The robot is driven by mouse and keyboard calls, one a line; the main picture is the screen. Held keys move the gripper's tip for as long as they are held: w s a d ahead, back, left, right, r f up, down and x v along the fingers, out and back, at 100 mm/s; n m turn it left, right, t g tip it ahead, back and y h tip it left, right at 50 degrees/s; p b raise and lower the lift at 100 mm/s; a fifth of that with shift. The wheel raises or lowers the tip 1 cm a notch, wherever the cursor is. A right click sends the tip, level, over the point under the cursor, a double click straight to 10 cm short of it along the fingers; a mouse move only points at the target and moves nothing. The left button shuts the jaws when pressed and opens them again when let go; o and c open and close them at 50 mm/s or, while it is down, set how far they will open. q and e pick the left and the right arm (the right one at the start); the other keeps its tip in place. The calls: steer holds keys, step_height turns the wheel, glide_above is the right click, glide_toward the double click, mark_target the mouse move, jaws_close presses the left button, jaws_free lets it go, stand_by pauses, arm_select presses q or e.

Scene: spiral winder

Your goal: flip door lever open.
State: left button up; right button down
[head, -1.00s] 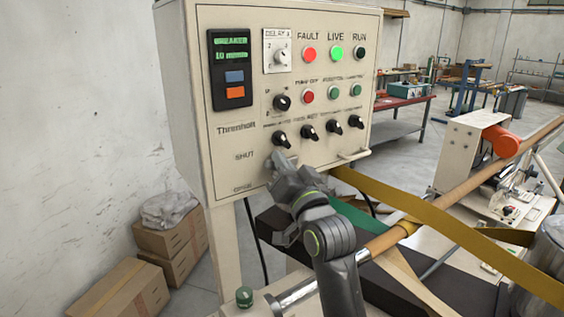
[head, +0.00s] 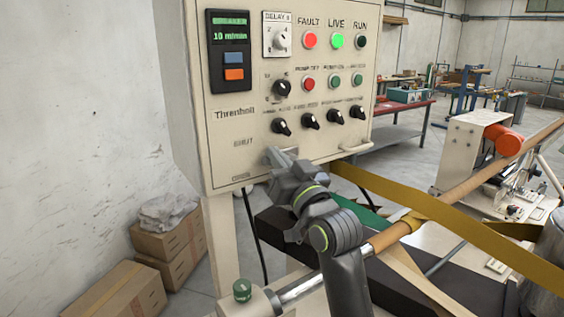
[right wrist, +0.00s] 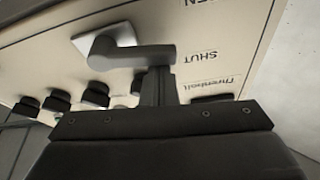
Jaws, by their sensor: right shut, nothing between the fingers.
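The door lever (right wrist: 140,55) is a grey handle on a pale square plate in the right wrist view. Its free end points toward the printed word SHUT (right wrist: 197,56); the word OPEN shows at the top edge. My right gripper (right wrist: 158,88) is shut and empty, with its fingertips right at the lever's free end; I cannot tell whether they touch. In the head view my right gripper (head: 275,160) is at the lower part of the control panel (head: 222,165), beside the SHUT label, and mostly hides the lever. My left gripper is not in view.
Black knobs (head: 311,121) and lit buttons sit above the gripper on the panel. A yellow strap (head: 450,230) and a brown roller (head: 480,180) lie to the right. Cardboard boxes (head: 165,262) stand on the floor at left.

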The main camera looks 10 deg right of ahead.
mark_target(260, 159)
steer(key=f+n+y+b, duration=0.1)
steer(key=n+b, duration=0.1)
steer(key=f+n+g+y+b, duration=0.1)
steer(key=n+b, duration=0.1)
steer(key=f+n+y+b, duration=0.1)
steer(key=n+b, duration=0.1)
steer(key=n, duration=0.1)
steer(key=shift+a, duration=0.25)
steer(key=shift+f, duration=0.1)
steer(key=shift+g+b, duration=0.3)
steer(key=shift+b, duration=0.05)
steer(key=shift+s+f, duration=0.1)
steer(key=shift+f, duration=0.1)
